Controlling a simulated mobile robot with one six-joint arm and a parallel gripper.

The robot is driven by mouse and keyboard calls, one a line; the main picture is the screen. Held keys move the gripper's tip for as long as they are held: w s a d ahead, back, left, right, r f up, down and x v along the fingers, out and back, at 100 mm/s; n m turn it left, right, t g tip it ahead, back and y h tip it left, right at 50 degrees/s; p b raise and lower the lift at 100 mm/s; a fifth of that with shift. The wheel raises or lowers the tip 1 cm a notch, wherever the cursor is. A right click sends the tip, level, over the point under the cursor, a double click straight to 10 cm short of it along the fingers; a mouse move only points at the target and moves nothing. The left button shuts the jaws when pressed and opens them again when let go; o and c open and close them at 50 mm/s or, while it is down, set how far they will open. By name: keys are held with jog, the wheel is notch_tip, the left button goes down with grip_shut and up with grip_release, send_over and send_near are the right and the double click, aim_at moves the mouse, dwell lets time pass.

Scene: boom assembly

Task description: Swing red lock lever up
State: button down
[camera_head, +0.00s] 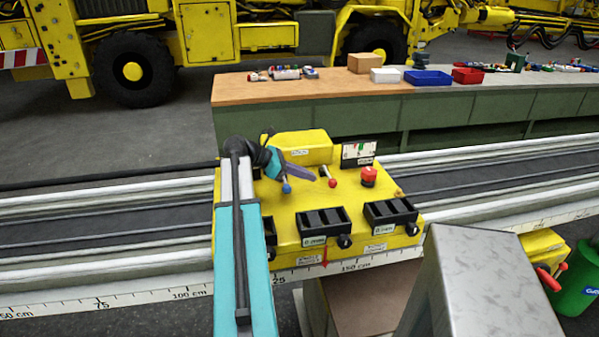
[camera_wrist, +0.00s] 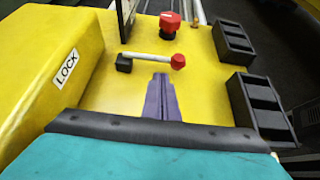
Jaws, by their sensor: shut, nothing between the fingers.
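The red lock lever (camera_wrist: 150,58) has a white shaft, a black pivot at its left end and a red knob (camera_wrist: 178,61) at its right end in the wrist view. It lies across the view on a yellow console. In the head view its red knob (camera_head: 332,183) shows just right of my gripper. My gripper (camera_wrist: 160,77) is shut and empty, its purple fingers pointing at the shaft near the knob. The tips are close to the shaft; I cannot tell if they touch. A LOCK label (camera_wrist: 67,68) is on the raised yellow box beside the lever.
A red mushroom button (camera_head: 369,175) stands right of the lever, and a blue-knobbed lever (camera_head: 286,188) left of it. Black slotted blocks (camera_head: 324,222) line the console front. A small sign (camera_head: 358,150) stands behind. A workbench (camera_head: 330,92) with boxes lies beyond the rails.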

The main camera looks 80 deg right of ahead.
aim_at(321, 188)
jog(key=shift+p+x, duration=0.4)
jog(key=shift+x, duration=2.5)
